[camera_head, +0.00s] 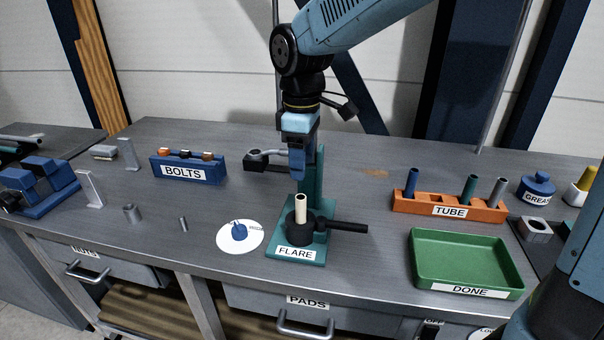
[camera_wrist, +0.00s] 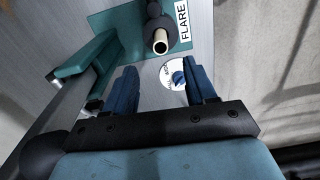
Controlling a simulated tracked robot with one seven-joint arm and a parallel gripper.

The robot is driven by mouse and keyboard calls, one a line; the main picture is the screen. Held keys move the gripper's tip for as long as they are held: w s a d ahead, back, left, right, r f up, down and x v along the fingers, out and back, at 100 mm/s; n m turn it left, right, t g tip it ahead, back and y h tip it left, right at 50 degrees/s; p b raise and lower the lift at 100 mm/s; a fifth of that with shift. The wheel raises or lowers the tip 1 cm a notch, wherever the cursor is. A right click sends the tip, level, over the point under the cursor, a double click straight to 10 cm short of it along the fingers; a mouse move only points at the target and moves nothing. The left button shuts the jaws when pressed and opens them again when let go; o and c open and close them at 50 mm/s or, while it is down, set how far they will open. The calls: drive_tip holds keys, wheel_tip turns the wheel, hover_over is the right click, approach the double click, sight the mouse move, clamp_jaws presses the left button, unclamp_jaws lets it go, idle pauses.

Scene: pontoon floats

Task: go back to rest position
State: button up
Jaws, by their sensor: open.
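My gripper (camera_head: 298,165) hangs over the workbench, behind and above the flare station. In the wrist view my gripper (camera_wrist: 163,88) shows two blue fingers apart with nothing between them. The teal flare station (camera_head: 296,254), labelled FLARE, stands at the bench's front middle. A pale tube (camera_head: 300,207) stands upright in its dark round holder. The tube also shows in the wrist view (camera_wrist: 160,42), beyond the fingertips and apart from them.
A white dial with a blue knob (camera_head: 239,232) lies left of the station. A blue BOLTS box (camera_head: 188,170) is at back left. The orange TUBE rack (camera_head: 440,206) and green DONE tray (camera_head: 464,281) are at right. Small metal parts stand at left.

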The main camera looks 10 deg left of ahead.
drive_tip(key=shift+r, duration=0.2)
drive_tip(key=s+d+r+m+t, duration=0.1)
drive_tip(key=d+r+m, duration=0.25)
drive_tip(key=d, duration=0.45)
drive_tip(key=d+r+m+t, duration=0.15)
drive_tip(key=d+m, duration=0.25)
drive_tip(key=d, duration=0.4)
drive_tip(key=s+d+m+t, duration=0.3)
drive_tip(key=s+d+m, duration=0.6)
drive_tip(key=d, duration=0.5)
drive_tip(key=shift+s+d+r, duration=0.25)
drive_tip(key=shift+s+r, duration=0.15)
drive_tip(key=shift+s, duration=0.05)
